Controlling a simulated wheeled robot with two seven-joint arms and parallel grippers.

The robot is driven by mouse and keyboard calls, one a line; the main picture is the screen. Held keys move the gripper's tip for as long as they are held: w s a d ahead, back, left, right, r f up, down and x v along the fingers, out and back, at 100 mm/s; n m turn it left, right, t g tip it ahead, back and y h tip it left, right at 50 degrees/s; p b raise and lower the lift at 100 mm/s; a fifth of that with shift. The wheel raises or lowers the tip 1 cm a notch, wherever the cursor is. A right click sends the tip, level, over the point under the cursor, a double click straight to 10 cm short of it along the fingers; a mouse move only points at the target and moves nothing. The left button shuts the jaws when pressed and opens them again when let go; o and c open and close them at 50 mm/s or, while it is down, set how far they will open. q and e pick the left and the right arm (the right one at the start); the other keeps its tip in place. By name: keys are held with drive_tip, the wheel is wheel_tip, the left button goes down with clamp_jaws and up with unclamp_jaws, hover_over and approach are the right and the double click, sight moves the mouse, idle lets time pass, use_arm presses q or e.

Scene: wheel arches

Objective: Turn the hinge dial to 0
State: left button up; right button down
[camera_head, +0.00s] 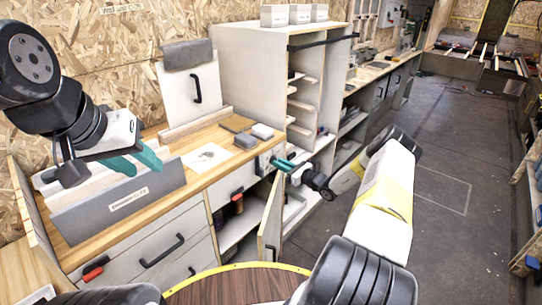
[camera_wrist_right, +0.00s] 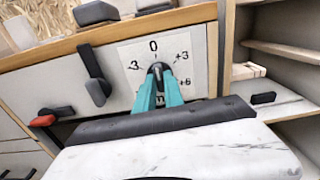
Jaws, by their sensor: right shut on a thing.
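The hinge dial (camera_wrist_right: 158,69) is a small dark knob on a white scale plate (camera_wrist_right: 190,50) marked -3, 0, +3 and +6. The 0 stands straight above the knob. The teal fingers of my right gripper (camera_wrist_right: 160,78) are shut on the knob and hide part of it. The knob seems to point up near the 0, but its exact angle is hard to tell. In the head view my right gripper (camera_head: 278,164) meets the plate (camera_head: 264,160) on the cabinet's end. My left gripper (camera_head: 147,167) is open and empty above a grey bin (camera_head: 115,210).
A wooden worktop (camera_head: 190,140) carries grey and brown blocks (camera_head: 245,141). An open cabinet door (camera_head: 270,222) stands below the dial. Drawers with dark handles (camera_head: 162,250) lie at the front left. A shelf unit (camera_head: 250,80) is behind. The floor at right (camera_head: 450,180) is clear.

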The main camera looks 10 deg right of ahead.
idle(0.3)
drive_tip(key=c, duration=1.4)
unclamp_jaws()
drive_tip(key=shift+c, duration=0.2)
drive_tip(key=v, duration=0.7)
drive_tip(key=shift+s+d, duration=0.25)
drive_tip(key=shift+s, duration=0.1)
